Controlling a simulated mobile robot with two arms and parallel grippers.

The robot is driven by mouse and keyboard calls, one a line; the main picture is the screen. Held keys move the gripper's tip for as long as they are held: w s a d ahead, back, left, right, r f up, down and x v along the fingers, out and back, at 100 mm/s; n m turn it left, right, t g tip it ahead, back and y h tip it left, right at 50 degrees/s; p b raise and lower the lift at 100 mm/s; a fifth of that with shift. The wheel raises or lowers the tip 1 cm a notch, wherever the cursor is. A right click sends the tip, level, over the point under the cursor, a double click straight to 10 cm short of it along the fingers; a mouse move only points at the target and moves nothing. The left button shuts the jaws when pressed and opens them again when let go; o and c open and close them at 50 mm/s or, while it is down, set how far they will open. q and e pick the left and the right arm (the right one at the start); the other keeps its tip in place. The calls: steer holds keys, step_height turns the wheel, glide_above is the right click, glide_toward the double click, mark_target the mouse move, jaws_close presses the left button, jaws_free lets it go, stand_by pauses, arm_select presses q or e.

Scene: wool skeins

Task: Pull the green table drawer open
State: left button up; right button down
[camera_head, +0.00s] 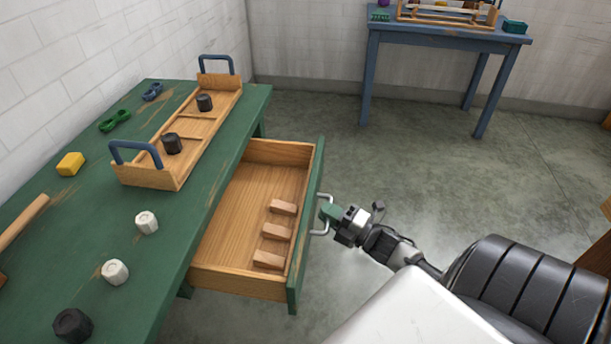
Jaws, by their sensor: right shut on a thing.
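The green table (217,178) stands on the left. Its drawer (236,209) is pulled out to the right, with a wooden inside and a green front (306,229). Several small wooden blocks (276,231) lie in the drawer near the front. A metal handle (326,214) sits on the outer face of the drawer front. My right gripper (328,213) is at the handle and shut on it, its fingertips partly covering the bar. My left gripper is not in view.
On the green table are a wooden tray (187,134) with blue handles, two white skeins (147,222), a black skein (73,325), a yellow piece (71,164) and a green piece (115,121). A blue table (445,38) stands at the back. The floor between is clear.

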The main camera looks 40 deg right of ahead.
arm_select(q)
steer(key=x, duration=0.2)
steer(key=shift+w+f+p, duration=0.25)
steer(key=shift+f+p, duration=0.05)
steer(key=shift+p, duration=0.1)
arm_select(e)
steer(key=s+d, duration=0.5)
steer(key=shift+s, duration=0.4)
steer(key=c, duration=1.2)
jaws_free()
steer(key=shift+a, duration=0.1)
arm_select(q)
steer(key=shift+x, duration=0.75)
arm_select(e)
steer(key=v, duration=1.1)
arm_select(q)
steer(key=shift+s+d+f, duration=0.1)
